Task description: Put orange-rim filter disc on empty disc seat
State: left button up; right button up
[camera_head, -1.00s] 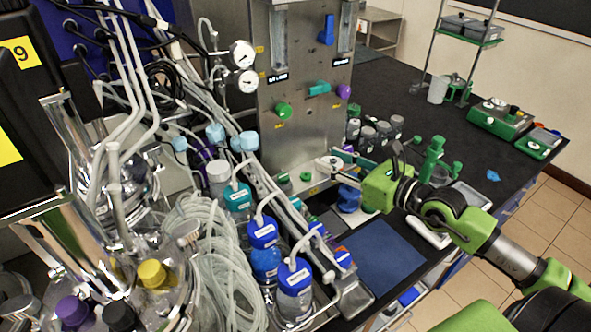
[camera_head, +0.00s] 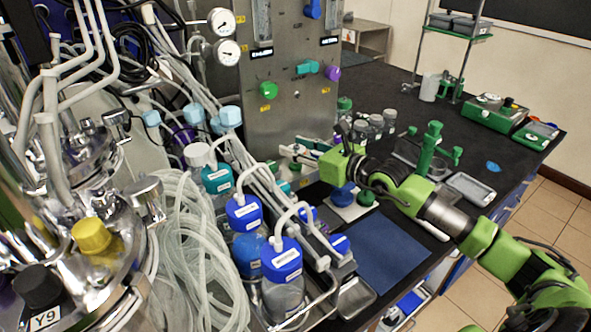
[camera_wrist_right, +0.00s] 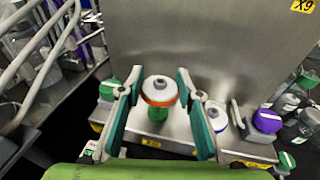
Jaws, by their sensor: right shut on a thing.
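The orange-rim filter disc (camera_wrist_right: 159,92) is white with a grey stub on top. In the right wrist view it sits between the teal-padded fingers of my right gripper (camera_wrist_right: 160,84), which is shut on it. In the head view my right gripper (camera_head: 296,153) is at the foot of the steel panel, and the disc cannot be made out clearly there. A green round part (camera_wrist_right: 157,113) shows just below the disc; whether they touch cannot be told. I cannot make out the empty disc seat for certain. My left gripper is not in view.
A blue-rim disc (camera_wrist_right: 215,117) stands on the steel ledge right of the fingers, close to them. A purple cap (camera_wrist_right: 267,122) is farther right, a green knob (camera_wrist_right: 110,90) to the left. The steel panel (camera_head: 290,100) rises behind. Blue-capped bottles (camera_head: 282,270) stand in front.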

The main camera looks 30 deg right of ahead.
jog(key=shift+w+f, duration=0.15)
jog(key=shift+f, duration=0.1)
jog(key=shift+w+f+b, duration=0.15)
jog(key=shift+f+b, duration=1.35)
jog(key=shift+f, duration=0.15)
jog(key=shift+f, duration=0.2)
jog(key=o, duration=0.8)
jog(key=shift+r, duration=0.1)
